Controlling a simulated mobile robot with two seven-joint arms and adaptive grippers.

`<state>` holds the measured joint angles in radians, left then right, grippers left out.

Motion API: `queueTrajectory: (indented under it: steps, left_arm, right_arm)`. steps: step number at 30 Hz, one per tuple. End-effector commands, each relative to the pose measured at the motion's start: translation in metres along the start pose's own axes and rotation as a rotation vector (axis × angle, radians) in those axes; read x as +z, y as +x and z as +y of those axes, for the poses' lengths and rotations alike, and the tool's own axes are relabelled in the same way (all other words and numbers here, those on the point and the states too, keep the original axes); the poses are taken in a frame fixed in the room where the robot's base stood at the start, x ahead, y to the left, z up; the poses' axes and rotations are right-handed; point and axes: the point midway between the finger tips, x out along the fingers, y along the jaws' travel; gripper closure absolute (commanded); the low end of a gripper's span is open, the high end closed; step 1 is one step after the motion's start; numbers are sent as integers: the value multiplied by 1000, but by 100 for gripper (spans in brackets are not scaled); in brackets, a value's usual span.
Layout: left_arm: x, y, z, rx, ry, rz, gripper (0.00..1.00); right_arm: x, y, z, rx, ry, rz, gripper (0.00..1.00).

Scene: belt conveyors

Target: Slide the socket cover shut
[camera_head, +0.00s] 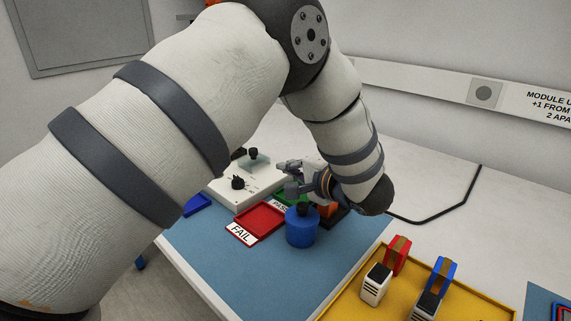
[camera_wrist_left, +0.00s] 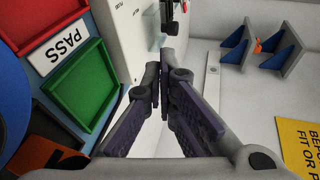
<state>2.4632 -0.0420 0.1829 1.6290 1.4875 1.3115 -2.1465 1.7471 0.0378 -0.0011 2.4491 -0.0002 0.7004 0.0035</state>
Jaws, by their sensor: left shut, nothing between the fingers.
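A white test box (camera_head: 262,188) stands at the back of the blue mat, with a black knob (camera_head: 238,183) on top. A translucent greenish cover with a small black knob (camera_head: 253,161) sits at its far part. I cannot tell how far the cover is slid. My left gripper (camera_head: 284,178) is above the right side of the box, shut and empty. In the left wrist view its fingertips (camera_wrist_left: 173,60) meet close to the box's edge (camera_wrist_left: 122,40); contact is unclear. Dark parts on the box show just beyond the tips. My right gripper is not in view.
A red FAIL tray (camera_head: 262,218), a green PASS tray (camera_wrist_left: 85,85) and a blue canister (camera_head: 301,230) stand in front of the box. A yellow tray (camera_head: 350,298) holds modules at the front right. A black cable lies behind.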

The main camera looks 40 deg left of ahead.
Motion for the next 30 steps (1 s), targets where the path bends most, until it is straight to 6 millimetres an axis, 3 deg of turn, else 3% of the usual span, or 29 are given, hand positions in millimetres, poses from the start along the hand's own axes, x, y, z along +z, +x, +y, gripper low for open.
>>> queueTrajectory:
  steps: [9,15,30]
  left_arm:
    - [2,72,2,0,0,-6,100]
    - [2,102,-8,-1,-3,-4,100]
    - [1,112,-12,-1,-3,-3,100]
  right_arm:
    - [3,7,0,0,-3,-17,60]
    - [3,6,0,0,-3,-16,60]
    - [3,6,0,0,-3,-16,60]
